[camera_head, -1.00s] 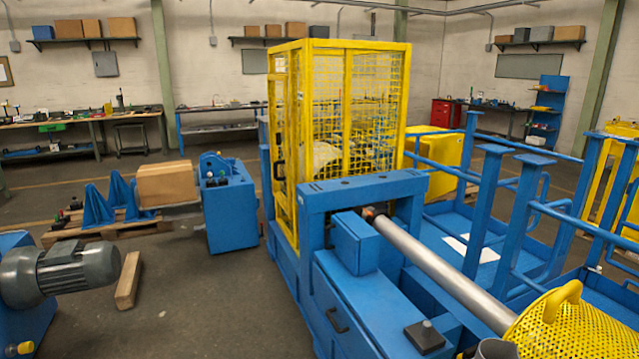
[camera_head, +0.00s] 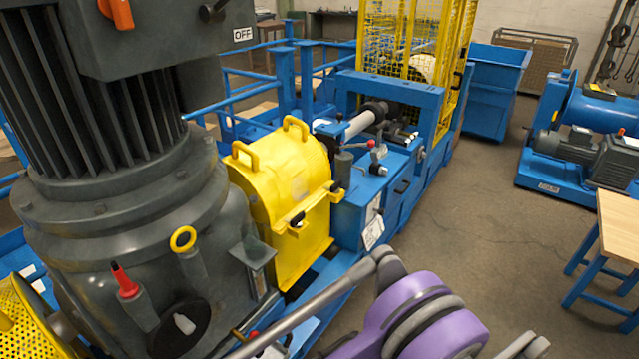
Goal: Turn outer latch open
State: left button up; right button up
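A closed yellow cover (camera_head: 287,190) with two loop handles on top sits beside the large grey motor housing. A yellow bar runs across its lower front, with a small dark-tipped fitting (camera_head: 298,221) at its left end and another (camera_head: 336,187) at its right end. These look like latches; I cannot tell which is the outer one or how far either is turned. A purple and grey arm of mine (camera_head: 428,318) shows at the bottom, in front of the machine and apart from the cover. I see no gripper fingers of either arm.
The motor housing (camera_head: 130,215) fills the left side, with an orange switch handle (camera_head: 118,12) and an OFF label at the top. A blue machine frame and yellow mesh cage (camera_head: 405,40) stand behind the cover. A wooden-topped table (camera_head: 618,225) is at right. Floor between is clear.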

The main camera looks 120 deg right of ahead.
aim_at(334, 189)
jog(key=z, duration=4)
jog(key=i+u, duration=0.1)
jog(key=u, duration=0.25)
jog(key=i+l+u, duration=0.1)
jog(key=u, duration=0.3)
jog(key=i+l+u, duration=0.1)
jog(key=u, duration=0.25)
jog(key=i+l+u, duration=0.2)
jog(key=l, duration=0.15)
jog(key=l+u, duration=0.2)
jog(key=l, duration=0.15)
jog(key=i+l+u, duration=0.15)
jog(key=l, duration=0.2)
jog(key=i+l+u, duration=0.1)
jog(key=l, duration=0.6)
jog(key=i+l+u, duration=0.15)
jog(key=l, duration=0.25)
jog(key=i+l, duration=0.1)
jog(key=l, duration=0.45)
jog(key=i+l, duration=0.1)
jog(key=l, duration=0.4)
jog(key=i+l, duration=0.1)
jog(key=l, duration=0.45)
